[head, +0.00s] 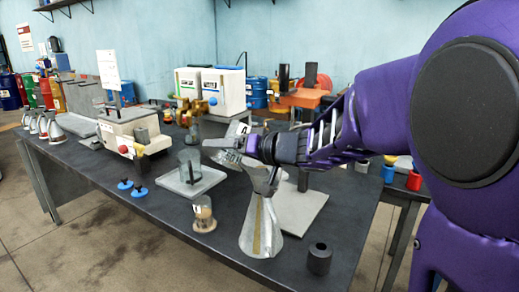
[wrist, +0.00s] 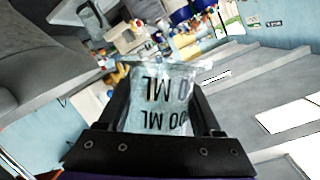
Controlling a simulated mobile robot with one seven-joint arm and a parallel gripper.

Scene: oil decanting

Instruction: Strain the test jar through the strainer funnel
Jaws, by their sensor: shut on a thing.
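My gripper (head: 246,150) is shut on a clear, grey-tinted test jar (head: 228,158) with dark ML markings. In the wrist view, the jar (wrist: 160,100) sits between the two black fingers, its lettering upside down. In the head view, the jar looks tilted; I cannot make out any liquid in it. Just below and right of it, a pale strainer funnel (head: 264,180) sits in the neck of a tall conical flask (head: 261,228) on the dark bench. The gripper partly covers the funnel's top. I cannot tell whether jar and funnel touch.
A small jar (head: 203,212) with brownish contents stands front left of the flask. A clear beaker (head: 189,163) stands on a grey plate behind it. A dark cylinder (head: 319,258) stands right of the flask. A cream instrument (head: 130,130) is farther left.

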